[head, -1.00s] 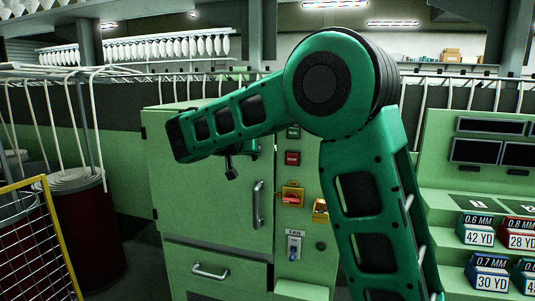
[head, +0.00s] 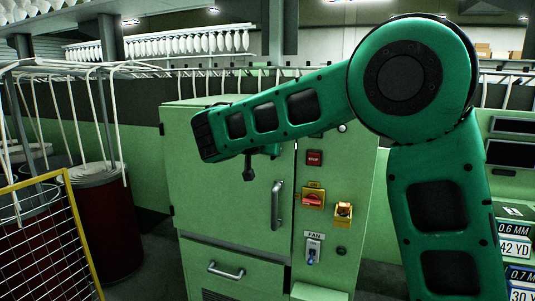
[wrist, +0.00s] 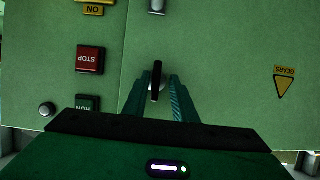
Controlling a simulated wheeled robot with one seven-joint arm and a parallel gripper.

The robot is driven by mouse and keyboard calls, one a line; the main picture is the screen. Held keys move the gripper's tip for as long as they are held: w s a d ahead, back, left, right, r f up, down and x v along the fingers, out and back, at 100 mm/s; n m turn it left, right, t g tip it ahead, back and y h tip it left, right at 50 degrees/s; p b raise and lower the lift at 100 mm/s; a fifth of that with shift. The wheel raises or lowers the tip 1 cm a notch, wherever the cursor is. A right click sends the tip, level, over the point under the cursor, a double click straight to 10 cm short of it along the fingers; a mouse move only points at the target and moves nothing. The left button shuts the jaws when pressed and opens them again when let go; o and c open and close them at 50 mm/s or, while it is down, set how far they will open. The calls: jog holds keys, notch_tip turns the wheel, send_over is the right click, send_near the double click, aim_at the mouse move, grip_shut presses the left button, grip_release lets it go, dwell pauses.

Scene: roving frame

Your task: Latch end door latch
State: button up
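The end door (head: 228,195) is a light green cabinet door and looks closed against its frame. The latch (wrist: 156,82) shows in the wrist view as a small black lever with a light metal end, upright in the picture. My gripper (wrist: 159,90) is open, with one finger on each side of the lever. Narrow gaps show beside the lever; whether the fingertips touch it, I cannot tell. The door's metal pull handle (head: 277,205) stands near its right edge and its end shows in the wrist view (wrist: 157,6).
A red STOP button (head: 314,158), red switch (head: 312,198), yellow switch (head: 343,213) and fan switch (head: 313,250) sit right of the door. A yellow-framed mesh guard (head: 50,245) and dark red drum (head: 105,225) stand left.

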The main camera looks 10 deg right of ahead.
jog(key=shift+s+d, duration=0.1)
jog(key=shift+s, duration=0.05)
jog(key=v, duration=1)
jog(key=shift+s, duration=0.15)
jog(key=shift+r, duration=0.1)
jog(key=s+d+f+g+y, duration=0.1)
jog(key=s+d+f+g, duration=0.1)
jog(key=s+d+f, duration=0.45)
jog(key=s+d+f+g, duration=0.2)
jog(key=s+d+g, duration=0.1)
jog(key=d, duration=0.7)
jog(key=s+d+f+g+y, duration=0.1)
jog(key=s+d+f+g, duration=0.1)
jog(key=s+d+f, duration=0.45)
jog(key=s+d+f+g+y, duration=0.1)
jog(key=s+f, duration=0.3)
jog(key=s, duration=0.8)
jog(key=s+d+f+g+y, duration=0.1)
jog(key=s+f+g+y, duration=0.2)
jog(key=s, duration=1)
notch_tip(320, 180, down, 2)
jog(key=shift+f+y, duration=0.15)
jog(key=shift+y, duration=0.65)
jog(key=shift+s, duration=0.15)
